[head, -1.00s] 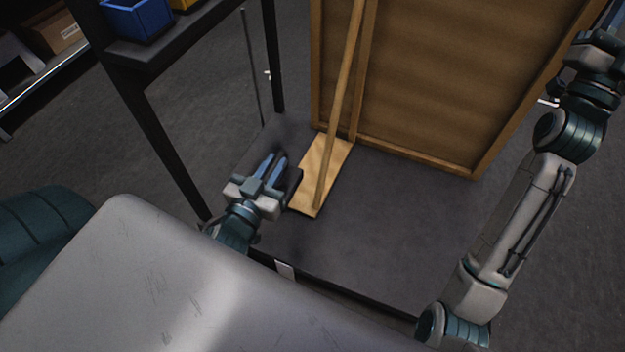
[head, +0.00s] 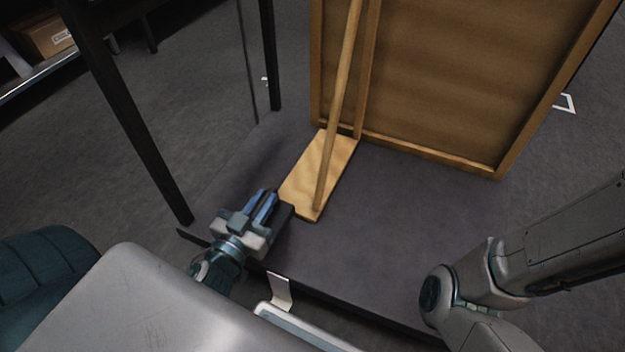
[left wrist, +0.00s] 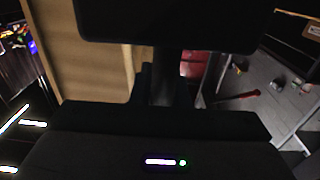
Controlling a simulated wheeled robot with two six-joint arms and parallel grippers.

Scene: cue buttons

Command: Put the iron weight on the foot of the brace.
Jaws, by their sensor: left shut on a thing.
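The brace (head: 338,95) is a slanting wooden strut beside a large framed wooden panel. Its foot (head: 302,184) is a flat pale board on the dark platform. My left gripper (head: 264,206) is at the near left of the foot, shut on a dark block, the iron weight (head: 286,214). The weight is close to the foot's near left edge; I cannot tell whether they touch. In the left wrist view the dark weight (left wrist: 165,22) fills the top middle and hides much behind it. My right arm comes in at the right; its gripper is out of view.
The wooden panel (head: 440,85) stands upright behind the foot. Dark rack posts (head: 130,120) rise on the left. The platform (head: 400,225) is bare to the right of the foot. A cardboard box (head: 42,38) sits on a shelf at the far left.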

